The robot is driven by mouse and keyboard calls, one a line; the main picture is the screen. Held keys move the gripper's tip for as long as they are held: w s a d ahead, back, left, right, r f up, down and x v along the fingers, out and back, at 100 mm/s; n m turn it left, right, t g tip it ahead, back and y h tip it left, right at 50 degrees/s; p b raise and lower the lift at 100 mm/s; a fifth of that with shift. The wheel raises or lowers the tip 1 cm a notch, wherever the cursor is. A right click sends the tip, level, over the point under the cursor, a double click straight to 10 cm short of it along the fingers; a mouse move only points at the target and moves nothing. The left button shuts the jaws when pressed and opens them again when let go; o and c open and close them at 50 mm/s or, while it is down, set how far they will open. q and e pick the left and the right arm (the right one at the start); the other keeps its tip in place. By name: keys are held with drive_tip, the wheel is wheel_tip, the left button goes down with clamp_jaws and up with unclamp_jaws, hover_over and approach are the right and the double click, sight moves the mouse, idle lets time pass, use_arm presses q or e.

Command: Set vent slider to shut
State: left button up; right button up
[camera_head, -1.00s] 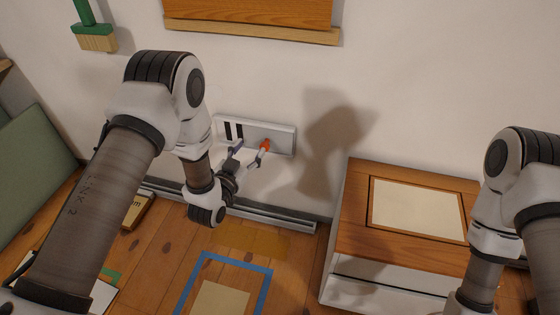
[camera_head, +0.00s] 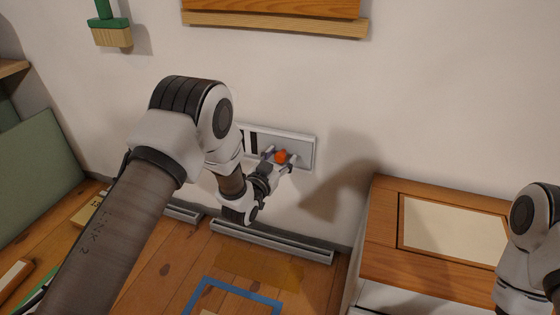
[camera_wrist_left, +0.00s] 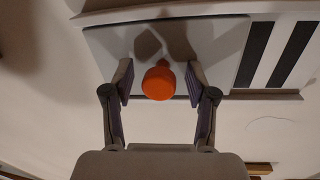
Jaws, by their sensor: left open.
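The vent slider is a pale grey plate (camera_head: 304,150) on the wall, with dark slots (camera_head: 254,143) at its left end, partly hidden by my left arm. Its orange knob (camera_head: 281,157) stands out right of the slots, near the plate's middle. In the left wrist view the plate (camera_wrist_left: 222,48) appears turned round, with two dark slots (camera_wrist_left: 274,54) uncovered at right. My left gripper (camera_head: 279,160) is open at the knob. In the wrist view its fingers (camera_wrist_left: 160,76) stand on either side of the knob (camera_wrist_left: 159,84), with gaps visible. My right gripper is out of view.
A wooden-topped cabinet (camera_head: 384,235) stands to the right of the plate. A metal rail (camera_head: 275,243) runs along the wall's foot. A wooden board (camera_head: 280,22) hangs above, and a green-handled brush (camera_head: 110,35) hangs upper left. The wall around the plate is clear.

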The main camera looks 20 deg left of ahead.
sight(258, 144)
use_arm(q)
drive_tip(key=shift+c, duration=0.3)
clamp_jaws()
drive_tip(key=a+p, duration=0.2)
drive_tip(key=a, duration=0.6)
drive_tip(key=shift+w+r, duration=0.1)
drive_tip(key=shift+r, duration=0.05)
drive_tip(key=shift+a, duration=0.2)
drive_tip(key=shift+c, duration=0.2)
unclamp_jaws()
drive_tip(key=shift+o, duration=0.5)
drive_tip(key=shift+a, duration=0.15)
